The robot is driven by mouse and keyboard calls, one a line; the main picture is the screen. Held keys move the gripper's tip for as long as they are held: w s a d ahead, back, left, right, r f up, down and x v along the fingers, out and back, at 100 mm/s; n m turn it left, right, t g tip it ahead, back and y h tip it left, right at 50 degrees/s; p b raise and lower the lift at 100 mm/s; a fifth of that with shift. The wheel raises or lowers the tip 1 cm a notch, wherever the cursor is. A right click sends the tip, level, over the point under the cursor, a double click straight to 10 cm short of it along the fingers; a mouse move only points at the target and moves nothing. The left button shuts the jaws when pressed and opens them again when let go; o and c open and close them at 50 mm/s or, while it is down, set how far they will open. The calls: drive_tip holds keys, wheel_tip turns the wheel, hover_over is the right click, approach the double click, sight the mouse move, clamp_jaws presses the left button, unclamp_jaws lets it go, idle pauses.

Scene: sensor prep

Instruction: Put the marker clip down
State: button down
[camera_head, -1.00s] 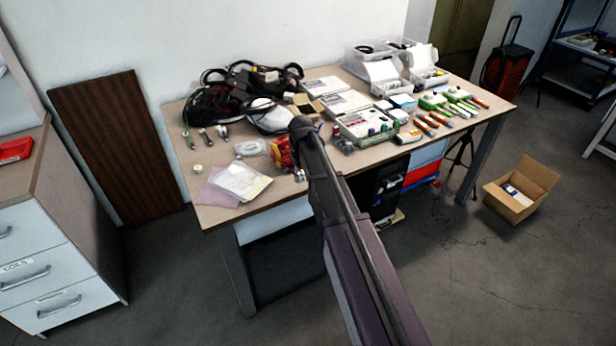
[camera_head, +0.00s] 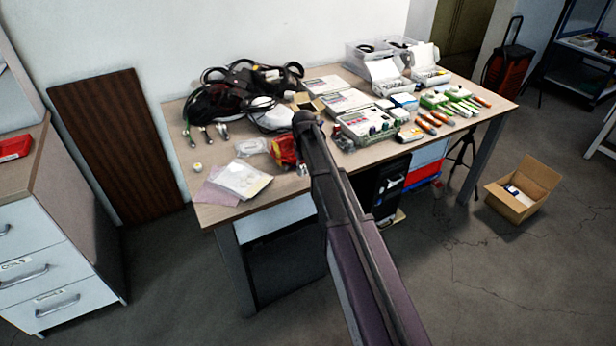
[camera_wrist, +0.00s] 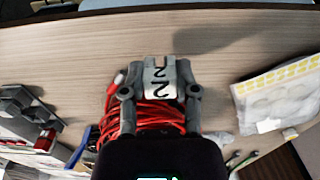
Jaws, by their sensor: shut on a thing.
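The marker clip (camera_wrist: 159,80), a small grey and white piece with a "22" label, is held between the two fingers of my gripper (camera_wrist: 158,88) in the wrist view. The fingers are shut on its sides. A coil of red cable (camera_wrist: 158,118) shows behind and between the fingers, nearer the camera side; I cannot tell whether it touches them. In the head view my arm covers most of the gripper, near the table's (camera_head: 215,215) front edge. Bare wood lies beside the clip in the wrist view.
A clear bag with yellow-dotted sheets (camera_wrist: 275,95) lies to the right in the wrist view and at the table's left front in the head view (camera_head: 240,180). A black bag with cables (camera_head: 245,90) lies behind. White-grey devices (camera_head: 365,127) stand to the right of my arm.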

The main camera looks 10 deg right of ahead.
sight(305, 169)
drive_tip(key=shift+f+b, duration=0.85)
drive_tip(key=shift+f, duration=0.35)
drive_tip(key=shift+f, duration=0.2)
drive_tip(key=shift+c, duration=1.8)
unclamp_jaws()
drive_tip(key=shift+r, duration=0.2)
wheel_tip(305, 169, up, 12)
drive_tip(key=p, duration=1.2)
drive_tip(key=shift+s, duration=0.15)
drive_tip(key=s+d+m, duration=0.1)
drive_tip(key=s+m, duration=0.2)
drive_tip(key=s, duration=2.4)
drive_tip(key=shift+s+d+m, duration=0.25)
drive_tip(key=shift+d+m, duration=0.05)
drive_tip(key=shift+d, duration=0.1)
